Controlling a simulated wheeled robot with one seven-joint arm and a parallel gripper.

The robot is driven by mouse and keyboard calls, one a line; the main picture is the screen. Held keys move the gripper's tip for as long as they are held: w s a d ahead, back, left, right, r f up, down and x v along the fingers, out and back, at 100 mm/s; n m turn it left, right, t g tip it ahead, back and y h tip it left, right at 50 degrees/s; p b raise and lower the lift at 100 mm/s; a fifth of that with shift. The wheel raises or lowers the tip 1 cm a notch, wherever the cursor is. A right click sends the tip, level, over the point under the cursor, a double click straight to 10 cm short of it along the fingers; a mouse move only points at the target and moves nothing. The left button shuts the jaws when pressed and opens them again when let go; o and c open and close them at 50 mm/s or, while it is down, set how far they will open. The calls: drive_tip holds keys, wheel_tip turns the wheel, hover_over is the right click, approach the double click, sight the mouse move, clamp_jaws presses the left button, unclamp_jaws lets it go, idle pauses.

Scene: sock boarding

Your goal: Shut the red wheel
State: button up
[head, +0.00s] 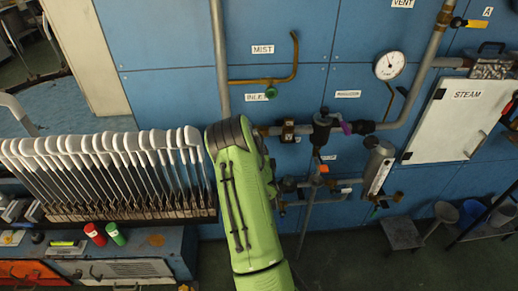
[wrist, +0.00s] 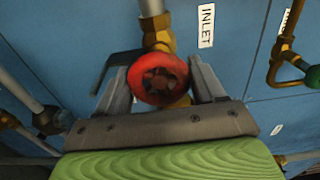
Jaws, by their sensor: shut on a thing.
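The red wheel (wrist: 160,78) shows in the middle of the wrist view, face on, with a dark hub. It sits on a brass fitting below a pipe, beside the INLET label (wrist: 206,26). My gripper (wrist: 158,68) has one finger on each side of the wheel and is shut on it. The wheel's rear side and stem are mostly hidden. In the head view my green arm covers the wheel and the gripper.
A brass pipe with a green knob (head: 270,92) is on the blue wall, also at the right of the wrist view (wrist: 312,76). A dark lever (wrist: 112,70) is close to the left finger. A rack of sock boards (head: 100,165) stands left of my arm.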

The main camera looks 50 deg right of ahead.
drive_tip(key=shift+f, duration=0.15)
idle(0.3)
drive_tip(key=o, duration=1)
